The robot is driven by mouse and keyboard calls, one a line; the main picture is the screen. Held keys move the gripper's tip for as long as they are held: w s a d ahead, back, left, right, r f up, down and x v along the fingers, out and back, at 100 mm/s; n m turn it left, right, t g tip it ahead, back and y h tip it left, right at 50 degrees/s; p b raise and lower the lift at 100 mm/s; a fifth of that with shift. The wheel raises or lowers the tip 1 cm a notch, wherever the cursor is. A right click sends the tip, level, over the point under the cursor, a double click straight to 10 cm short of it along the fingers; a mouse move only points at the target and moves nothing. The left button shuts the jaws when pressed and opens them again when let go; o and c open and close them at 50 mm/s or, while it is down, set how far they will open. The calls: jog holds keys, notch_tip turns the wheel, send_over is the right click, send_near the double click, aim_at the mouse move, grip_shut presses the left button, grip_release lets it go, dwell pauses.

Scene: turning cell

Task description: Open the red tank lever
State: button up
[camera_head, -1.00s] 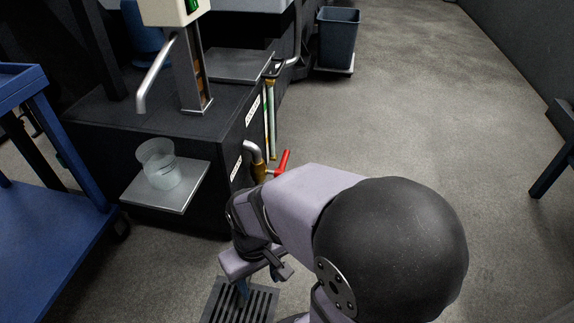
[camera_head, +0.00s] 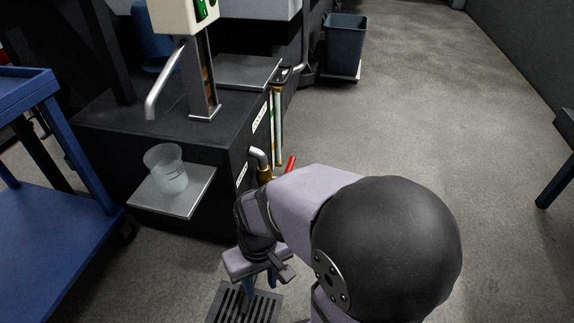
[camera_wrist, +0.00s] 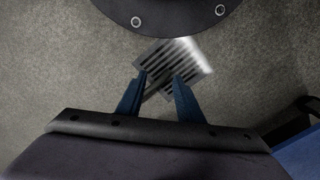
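The red tank lever (camera_head: 290,163) sits on a brass valve (camera_head: 264,173) at the lower right side of the black tank (camera_head: 215,135). Only the lever's upper part shows; my arm hides the rest. My gripper (camera_head: 259,281) is low over the floor drain grate, below and in front of the valve, apart from the lever. In the wrist view my gripper's two blue fingers (camera_wrist: 159,78) stand apart with nothing between them but the grate and floor beyond. The lever is not in the wrist view.
A floor drain grate (camera_head: 232,307) lies under my gripper; it also shows in the wrist view (camera_wrist: 187,58). A clear beaker (camera_head: 168,172) stands on a metal shelf (camera_head: 205,190) of the tank. A blue cart (camera_head: 60,235) stands at left, a grey bin (camera_head: 345,45) at the back.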

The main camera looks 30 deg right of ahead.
jog(key=w+d+r+m+t+y+p, duration=0.1)
jog(key=w+d+r+m+t+p, duration=0.15)
jog(key=w+m+p, duration=0.35)
jog(key=w+d+r+m+t+y+p, duration=0.1)
jog(key=w+d+r+m+y+p, duration=0.2)
jog(key=w, duration=0.5)
jog(key=w+d+m+t+h+p, duration=0.2)
jog(key=d+m+p, duration=0.2)
jog(key=d, duration=0.7)
jog(key=w+d+m+t+h+p, duration=0.1)
jog(key=w+d+m+h+p, duration=0.25)
jog(key=d, duration=0.75)
jog(key=w+a+f+n+t+y+b, duration=0.1)
jog(key=w+a+n+t+y+b, duration=0.1)
jog(key=w+t+y+b, duration=0.1)
jog(key=w+a+f+n+t+y+b, duration=0.2)
jog(key=w+t+y+b, duration=0.2)
jog(key=w+b, duration=0.3)
jog(key=shift+w+a+f+t, duration=0.25)
jog(key=shift+w+a+t, duration=0.05)
jog(key=shift+t, duration=0.35)
